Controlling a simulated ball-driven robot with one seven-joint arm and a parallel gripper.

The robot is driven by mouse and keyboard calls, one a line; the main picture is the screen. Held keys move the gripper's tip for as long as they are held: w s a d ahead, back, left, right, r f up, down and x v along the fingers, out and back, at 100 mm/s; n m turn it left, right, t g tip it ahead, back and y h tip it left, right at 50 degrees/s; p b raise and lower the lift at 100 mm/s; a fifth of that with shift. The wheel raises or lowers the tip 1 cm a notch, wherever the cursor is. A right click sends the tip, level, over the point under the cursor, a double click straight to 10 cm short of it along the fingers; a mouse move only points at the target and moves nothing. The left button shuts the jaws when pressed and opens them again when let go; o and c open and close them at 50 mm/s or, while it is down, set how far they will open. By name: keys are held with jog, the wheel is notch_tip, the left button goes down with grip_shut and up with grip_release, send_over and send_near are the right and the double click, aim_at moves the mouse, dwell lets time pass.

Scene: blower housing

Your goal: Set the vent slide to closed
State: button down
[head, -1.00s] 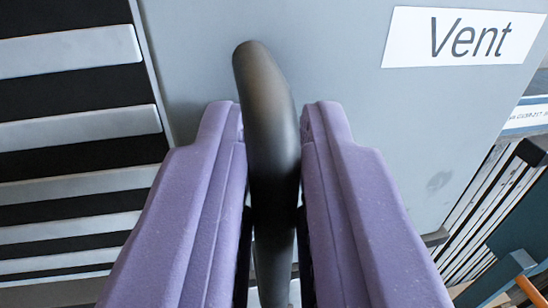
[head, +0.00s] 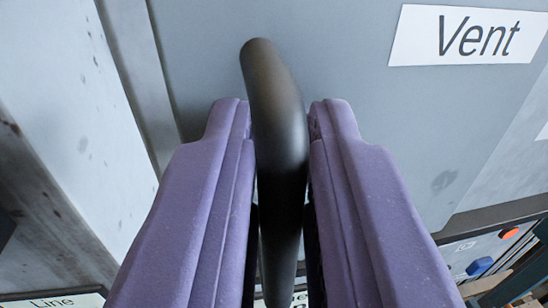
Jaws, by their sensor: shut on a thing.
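The vent slide is a grey flat panel (head: 350,110) with a white label reading "Vent" (head: 465,36) at its upper right. A dark curved handle (head: 272,110) stands out from the panel in the middle of the head view. My gripper (head: 280,125), with two purple fingers, is shut on the handle, one finger on each side. The lower part of the handle runs down between the fingers and is partly hidden by them.
A pale, speckled metal surface (head: 75,110) lies left of the panel. A label reading "Line" (head: 55,301) is cut off at the bottom left. At the lower right are an orange button (head: 509,233) and a blue knob (head: 480,266).

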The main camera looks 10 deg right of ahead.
jog(key=shift+a, duration=0.15)
jog(key=c, duration=1.4)
grip_release()
jog(key=shift+o, duration=0.4)
jog(key=shift+a, duration=0.25)
jog(key=shift+d, duration=0.2)
jog(key=shift+s, duration=0.1)
jog(key=s+a+b, duration=0.1)
jog(key=s, duration=0.6)
jog(key=shift+s+a, duration=0.15)
jog(key=shift+s, duration=0.1)
